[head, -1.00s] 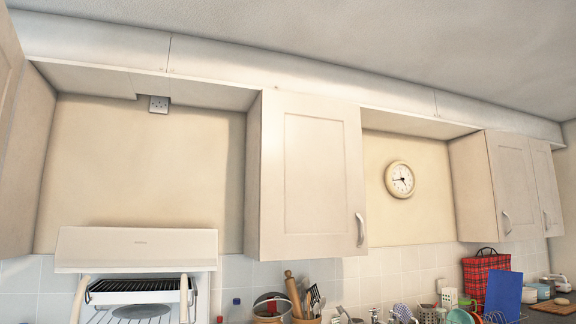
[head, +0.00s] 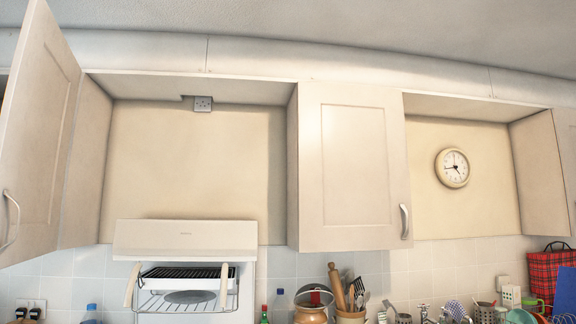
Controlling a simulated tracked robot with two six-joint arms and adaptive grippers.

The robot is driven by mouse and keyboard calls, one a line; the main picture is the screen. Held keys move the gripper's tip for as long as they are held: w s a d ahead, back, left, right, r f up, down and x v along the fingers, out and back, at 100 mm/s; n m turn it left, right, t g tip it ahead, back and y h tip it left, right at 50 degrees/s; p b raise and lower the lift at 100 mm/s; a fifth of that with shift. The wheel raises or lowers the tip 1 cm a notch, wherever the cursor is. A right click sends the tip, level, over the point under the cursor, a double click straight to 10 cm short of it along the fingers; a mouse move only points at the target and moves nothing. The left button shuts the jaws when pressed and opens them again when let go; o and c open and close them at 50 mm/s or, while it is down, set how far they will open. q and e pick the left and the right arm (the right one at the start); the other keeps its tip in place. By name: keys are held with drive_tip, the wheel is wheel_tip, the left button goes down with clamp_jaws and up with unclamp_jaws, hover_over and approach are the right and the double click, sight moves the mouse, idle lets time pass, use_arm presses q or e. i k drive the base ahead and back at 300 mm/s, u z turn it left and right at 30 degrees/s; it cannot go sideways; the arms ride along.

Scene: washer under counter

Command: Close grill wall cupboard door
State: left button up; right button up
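A cream wall cupboard door (head: 42,130) stands open at the left edge of the head view, swung out toward me. Its curved metal handle (head: 11,218) is on the door's left, free edge, low down. The side panel of its cupboard (head: 86,165) shows just right of the door, beside the white grill (head: 185,240). The inside of this cupboard is mostly hidden by the door. Neither of my grippers is in view.
Another wall cupboard (head: 352,165) right of the grill is shut. A wall clock (head: 452,168) hangs further right. Bottles, a utensil pot (head: 350,316) and a red tartan bag (head: 548,278) line the counter below. The space before the open door looks clear.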

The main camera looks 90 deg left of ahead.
sight(37, 114)
drive_tip(key=z, duration=1.7)
drive_tip(key=i, duration=0.1)
drive_tip(key=u, duration=2.6)
drive_tip(key=i, duration=0.2)
drive_tip(key=u, duration=1.8)
drive_tip(key=i, duration=0.15)
drive_tip(key=u, duration=1.4)
drive_tip(key=k, duration=0.3)
drive_tip(key=u, duration=0.55)
drive_tip(key=i, duration=1.4)
drive_tip(key=z, duration=0.5)
